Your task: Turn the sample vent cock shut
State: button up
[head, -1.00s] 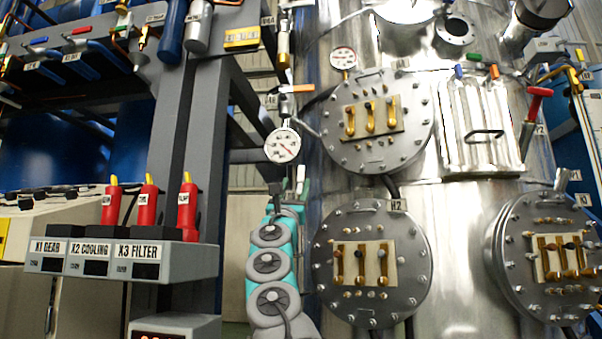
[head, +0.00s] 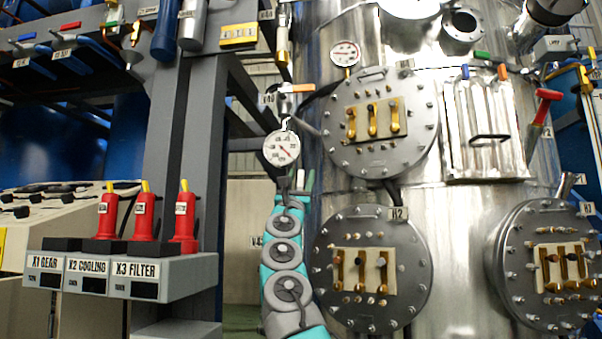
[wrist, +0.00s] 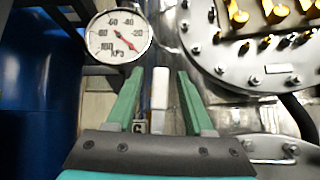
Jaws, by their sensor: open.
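A pale upright lever handle (wrist: 160,88) stands between the two green fingers of my gripper (wrist: 160,73) in the wrist view. The fingers are open on either side of it, with a visible gap at each side. I take this handle to be the sample vent cock, but no readable name shows on it. In the head view the handle (head: 300,180) is a small pale strip just below the round gauge, at the tip of my teal arm. My gripper (head: 296,178) is small there, and the valve body is hidden behind it.
A round pressure gauge (head: 282,148) sits just above the gripper; it also shows in the wrist view (wrist: 119,36). An orange-handled valve (head: 297,88) is above it. Bolted round flanges (head: 415,120) on the steel vessel are close on the right. A grey frame post (head: 185,130) stands left.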

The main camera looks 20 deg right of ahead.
grip_shut()
dwell(0.5)
dwell(1.0)
